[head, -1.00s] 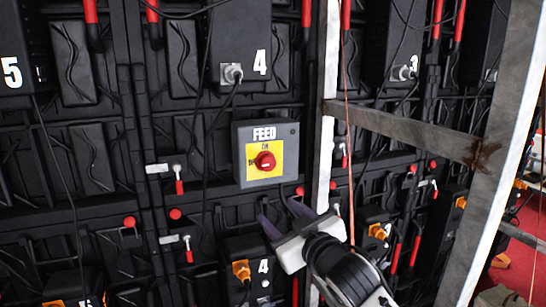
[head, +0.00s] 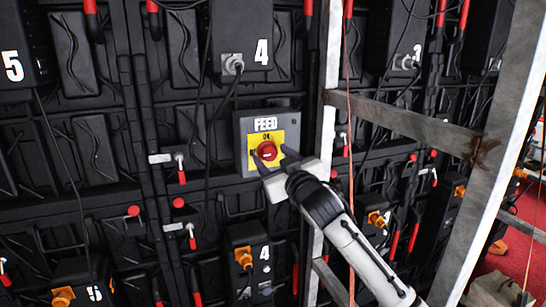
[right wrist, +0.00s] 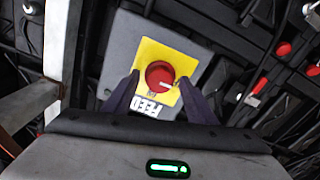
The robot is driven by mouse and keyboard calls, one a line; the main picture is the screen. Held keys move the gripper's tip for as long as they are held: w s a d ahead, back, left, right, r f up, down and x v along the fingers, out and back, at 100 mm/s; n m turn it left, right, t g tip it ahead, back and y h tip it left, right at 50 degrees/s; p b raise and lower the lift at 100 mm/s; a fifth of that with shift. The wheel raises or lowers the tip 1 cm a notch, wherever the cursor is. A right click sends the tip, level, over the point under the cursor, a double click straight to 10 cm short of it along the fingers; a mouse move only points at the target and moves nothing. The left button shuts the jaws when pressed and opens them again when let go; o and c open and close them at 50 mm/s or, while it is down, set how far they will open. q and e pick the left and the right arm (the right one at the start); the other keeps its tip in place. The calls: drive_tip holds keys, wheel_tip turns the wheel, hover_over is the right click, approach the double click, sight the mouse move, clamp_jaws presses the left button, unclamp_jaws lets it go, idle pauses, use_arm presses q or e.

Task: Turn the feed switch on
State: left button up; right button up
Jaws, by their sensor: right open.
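The feed switch is a grey box (head: 241,128) labelled FEED, with a yellow plate and a red round knob (head: 266,152) in the middle. It is mounted on the black video wall. In the right wrist view the red knob (right wrist: 160,75) carries a white mark pointing to the picture's right. My right gripper (head: 272,158) is open, its two dark fingers at the knob, one on either side. In the right wrist view the fingers (right wrist: 160,98) straddle the lower part of the knob; I cannot tell whether they touch it. My left gripper is not in view.
A grey metal frame post (head: 326,100) stands just right of the box, with a crossbar (head: 400,121) going right. An orange cable (head: 349,100) hangs beside it. Cables and red-handled latches (head: 181,170) cover the wall around.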

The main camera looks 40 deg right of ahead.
drive_tip(key=c, duration=1)
drive_tip(key=shift+c, duration=0.2)
